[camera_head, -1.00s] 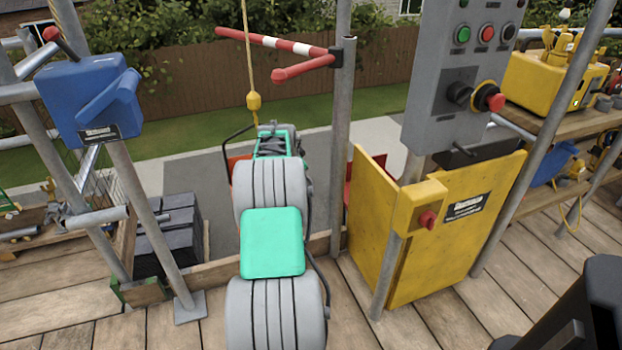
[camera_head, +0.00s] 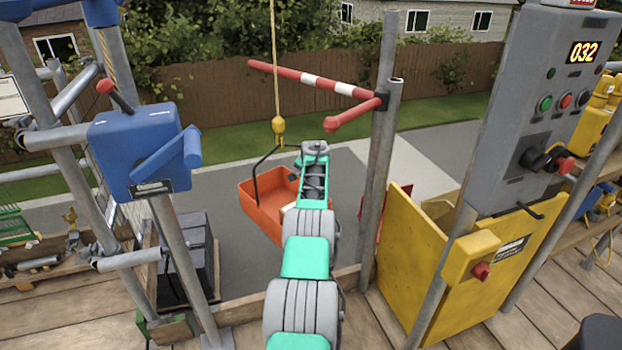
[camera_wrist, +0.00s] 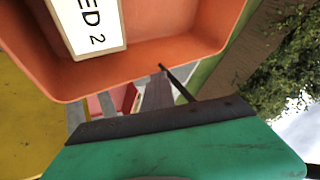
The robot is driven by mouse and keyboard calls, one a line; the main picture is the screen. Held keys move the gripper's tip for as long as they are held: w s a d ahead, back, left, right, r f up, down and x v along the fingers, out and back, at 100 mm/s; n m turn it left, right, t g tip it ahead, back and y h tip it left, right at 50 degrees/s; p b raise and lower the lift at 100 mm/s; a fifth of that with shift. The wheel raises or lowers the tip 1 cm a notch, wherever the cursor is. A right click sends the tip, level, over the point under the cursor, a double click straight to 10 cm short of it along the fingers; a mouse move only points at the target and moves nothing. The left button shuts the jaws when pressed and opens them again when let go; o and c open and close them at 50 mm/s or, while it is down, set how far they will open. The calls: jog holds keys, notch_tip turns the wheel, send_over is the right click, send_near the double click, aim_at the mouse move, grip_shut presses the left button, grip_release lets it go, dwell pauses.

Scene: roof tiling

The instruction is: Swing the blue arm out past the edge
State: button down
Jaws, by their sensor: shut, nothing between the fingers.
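A blue box (camera_head: 137,150) with a blue lever and a red-knobbed handle (camera_head: 122,95) is clamped to the scaffold poles at the left. A blue fitting (camera_head: 72,12) shows above it at the top edge. A yellow rope (camera_head: 275,60) comes down from above the picture to a yellow weight and an orange tray (camera_head: 262,208) beyond the deck edge. My gripper (camera_wrist: 164,70) is shut and empty beside the orange tray, which fills the top of the wrist view; my arm hides it in the head view. A white block (camera_wrist: 88,22) marked "ED 2" is in the tray.
A red-and-white barrier arm (camera_head: 312,80) sticks out from a pole at the edge. A grey control box (camera_head: 540,100) reading 032 and a yellow panel (camera_head: 440,270) stand at the right. Dark stacked blocks (camera_head: 187,255) are at the left. Open ground lies past the edge.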

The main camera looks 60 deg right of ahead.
jog(key=shift+w+d, duration=0.3)
jog(key=shift+w, duration=0.2)
jog(key=shift+s+d, duration=0.1)
jog(key=shift+s, duration=0.1)
